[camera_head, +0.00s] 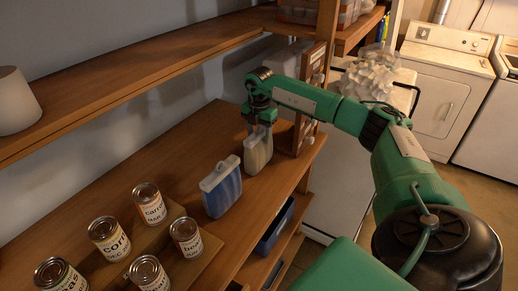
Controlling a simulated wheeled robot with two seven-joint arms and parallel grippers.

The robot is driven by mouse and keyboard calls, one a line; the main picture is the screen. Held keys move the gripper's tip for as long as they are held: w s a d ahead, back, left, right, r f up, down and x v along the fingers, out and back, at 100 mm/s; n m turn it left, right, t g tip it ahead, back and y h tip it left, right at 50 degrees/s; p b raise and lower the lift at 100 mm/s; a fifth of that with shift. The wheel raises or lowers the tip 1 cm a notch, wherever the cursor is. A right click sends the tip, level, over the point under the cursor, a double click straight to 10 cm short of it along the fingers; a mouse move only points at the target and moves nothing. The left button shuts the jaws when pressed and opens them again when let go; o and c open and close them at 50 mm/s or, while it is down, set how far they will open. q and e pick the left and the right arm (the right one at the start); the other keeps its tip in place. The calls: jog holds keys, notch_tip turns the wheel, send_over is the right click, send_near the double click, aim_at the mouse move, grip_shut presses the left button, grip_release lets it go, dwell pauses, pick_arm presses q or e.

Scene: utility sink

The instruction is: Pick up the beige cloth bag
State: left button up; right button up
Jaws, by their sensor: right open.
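The beige cloth bag (257,154) stands upright on the wooden shelf, just left of a small set of drawers. My right gripper (259,130) reaches in from the right and points down at the top of the bag. Its fingers are open around or right beside the bag's upper edge; I cannot tell whether they touch it. A blue bag (222,190) with a pale top stands in front and to the left of the beige one. My left gripper is not in view.
Several labelled cans (110,238) stand on the shelf at the lower left. A wooden drawer unit (306,133) is close to the right of the beige bag. An upper shelf (130,75) runs above at the left. Blue bin (274,229) below; washer (446,95) behind.

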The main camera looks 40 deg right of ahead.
grip_shut()
jog(key=shift+r, duration=0.1)
dwell(0.3)
